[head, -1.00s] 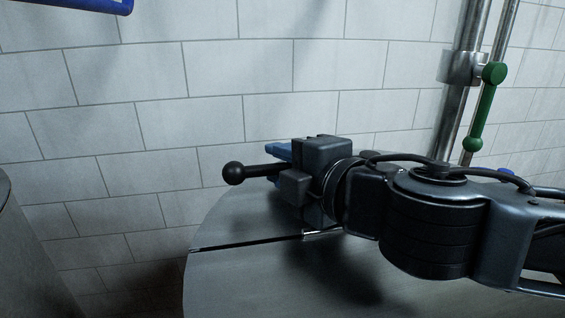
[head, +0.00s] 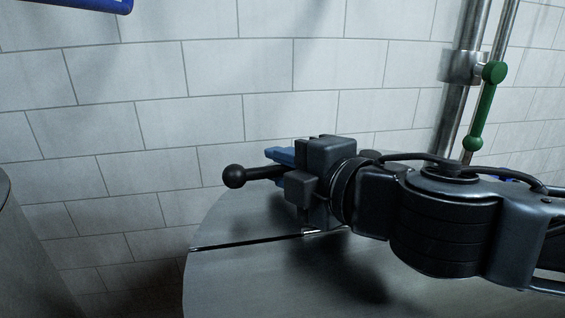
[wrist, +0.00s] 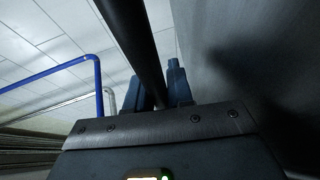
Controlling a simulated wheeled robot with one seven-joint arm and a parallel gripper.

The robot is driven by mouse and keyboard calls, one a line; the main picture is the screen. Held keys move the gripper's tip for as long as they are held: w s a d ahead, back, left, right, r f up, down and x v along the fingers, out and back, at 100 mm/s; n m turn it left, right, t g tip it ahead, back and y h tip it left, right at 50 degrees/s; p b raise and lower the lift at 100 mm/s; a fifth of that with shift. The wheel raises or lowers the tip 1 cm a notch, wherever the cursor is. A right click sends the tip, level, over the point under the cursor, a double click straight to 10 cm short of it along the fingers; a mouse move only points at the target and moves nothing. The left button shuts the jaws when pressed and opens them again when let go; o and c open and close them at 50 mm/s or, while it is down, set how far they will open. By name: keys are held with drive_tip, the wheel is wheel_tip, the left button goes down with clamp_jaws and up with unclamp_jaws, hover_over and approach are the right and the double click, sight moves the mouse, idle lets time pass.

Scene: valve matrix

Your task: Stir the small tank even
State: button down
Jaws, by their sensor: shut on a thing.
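The tank (head: 235,280) is a grey metal drum at the lower middle of the head view, with a narrow dark slit (head: 245,243) across its top. A black rod with a ball knob (head: 233,176) stands out to the left over it; I take this as the stirring handle. My gripper (head: 279,156), with blue fingers, is shut on the rod just behind the knob. In the wrist view the dark rod (wrist: 135,40) passes between the fingers. The tank's contents and whatever lies below the lid are hidden.
A steel pipe (head: 473,30) with a green lever (head: 484,110) stands at the right by the white tiled wall (head: 200,75). A grey curved body (head: 25,260) is at the left edge. A blue bar (head: 80,4) hangs at the top left.

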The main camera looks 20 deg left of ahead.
drive_tip(key=s+d+n+g, duration=0.1)
drive_tip(key=g, duration=0.1)
drive_tip(key=s+d+n+g+y, duration=0.1)
drive_tip(key=s+d+n+g, duration=0.1)
drive_tip(key=n+g, duration=0.1)
drive_tip(key=shift+s+d+f+g+y+b, duration=0.1)
drive_tip(key=shift+s+d+g+y+b, duration=0.05)
drive_tip(key=shift+g+y+b, duration=0.15)
drive_tip(key=shift+s+d+n+g+b, duration=0.25)
drive_tip(key=shift+s+d+n+g, duration=0.2)
drive_tip(key=shift+d+n+g, duration=0.5)
drive_tip(key=shift+s+d+n+g+b, duration=0.25)
drive_tip(key=shift+s+d+n+g, duration=0.3)
drive_tip(key=shift+g, duration=0.7)
drive_tip(key=shift+w+a, duration=0.1)
drive_tip(key=c, duration=1.1)
unclamp_jaws()
drive_tip(key=shift+b+v, duration=0.9)
drive_tip(key=shift+v, duration=3.05)
